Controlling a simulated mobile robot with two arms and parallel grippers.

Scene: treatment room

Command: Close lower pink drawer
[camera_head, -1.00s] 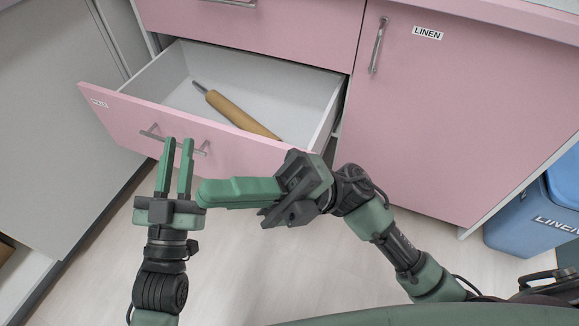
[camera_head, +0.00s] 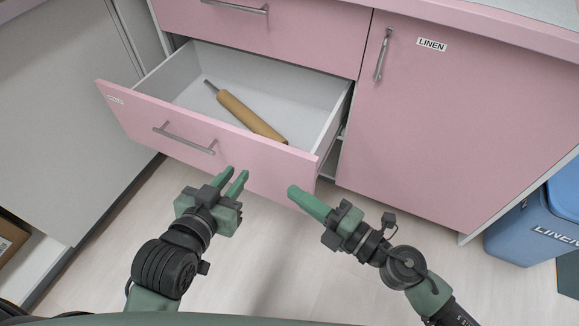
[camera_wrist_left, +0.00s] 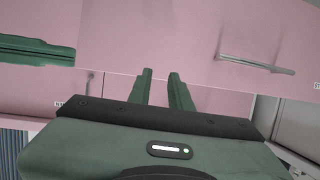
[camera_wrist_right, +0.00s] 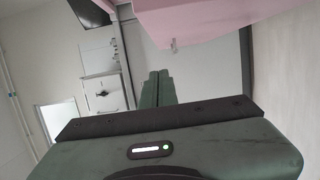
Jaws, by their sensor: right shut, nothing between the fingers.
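The lower pink drawer (camera_head: 235,140) stands pulled out, with its light interior showing and a rod with a tan, cylinder-like body (camera_head: 245,113) inside. Its bar handle (camera_head: 184,138) is on the front and also shows in the left wrist view (camera_wrist_left: 254,64). My left gripper (camera_head: 236,177) is open and empty, in front of the drawer front, below and right of the handle. My right gripper (camera_head: 293,191) is shut and empty, near the drawer front's right end. In the right wrist view its fingers (camera_wrist_right: 157,75) lie together. I cannot tell whether either gripper touches the drawer.
A pink drawer (camera_head: 270,32) above is shut. A shut pink door (camera_head: 470,120) labelled LINEN is at the right, with a blue LINEN bin (camera_head: 535,225) beside it. A cardboard box (camera_head: 8,238) is at the lower left. The floor (camera_head: 270,270) before the drawer is clear.

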